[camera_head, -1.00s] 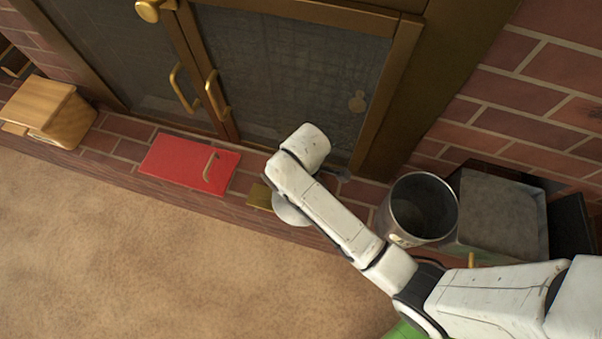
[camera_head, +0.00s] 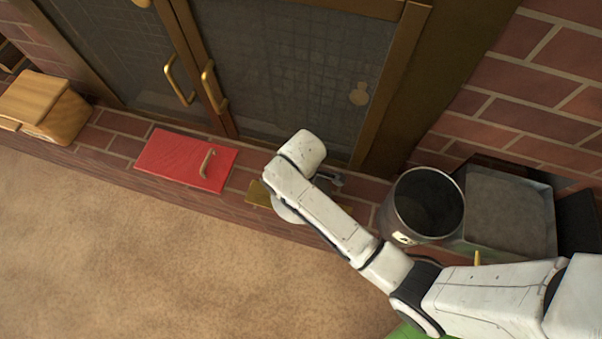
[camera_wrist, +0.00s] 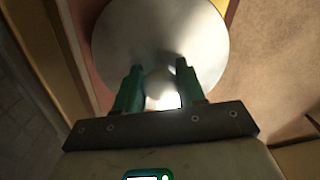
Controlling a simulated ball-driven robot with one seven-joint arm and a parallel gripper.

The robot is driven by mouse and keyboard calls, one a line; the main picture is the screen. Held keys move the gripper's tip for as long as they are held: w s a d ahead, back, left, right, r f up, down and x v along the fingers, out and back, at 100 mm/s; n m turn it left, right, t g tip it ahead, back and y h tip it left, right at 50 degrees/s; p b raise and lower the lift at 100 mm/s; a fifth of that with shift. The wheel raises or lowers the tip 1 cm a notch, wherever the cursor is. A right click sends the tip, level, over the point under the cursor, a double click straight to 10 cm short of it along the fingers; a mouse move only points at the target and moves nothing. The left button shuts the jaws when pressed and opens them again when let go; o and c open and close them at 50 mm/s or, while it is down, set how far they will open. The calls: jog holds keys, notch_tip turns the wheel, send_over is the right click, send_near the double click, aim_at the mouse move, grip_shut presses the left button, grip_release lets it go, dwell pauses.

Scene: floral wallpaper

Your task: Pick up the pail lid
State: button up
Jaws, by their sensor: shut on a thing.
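The pail lid (camera_wrist: 160,35) is a round grey metal disc below my gripper in the wrist view. In the head view only a pale edge of the lid (camera_head: 287,212) shows beside my arm. My gripper (camera_wrist: 160,80) has its two green fingers shut on the lid's knob, at the near part of the disc. In the head view my arm hides the fingers. The open metal pail (camera_head: 396,222) stands upright on the brick ledge, to the right of my gripper, with a dark inside.
A red board (camera_head: 165,160) with a handle lies on the ledge to the left. A wooden box (camera_head: 62,112) stands at far left. Glass doors with brass handles (camera_head: 213,90) rise behind. A grey ash bin (camera_head: 510,215) is right of the pail. The carpet in front is clear.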

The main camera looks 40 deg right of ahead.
jog(key=c, duration=0.6)
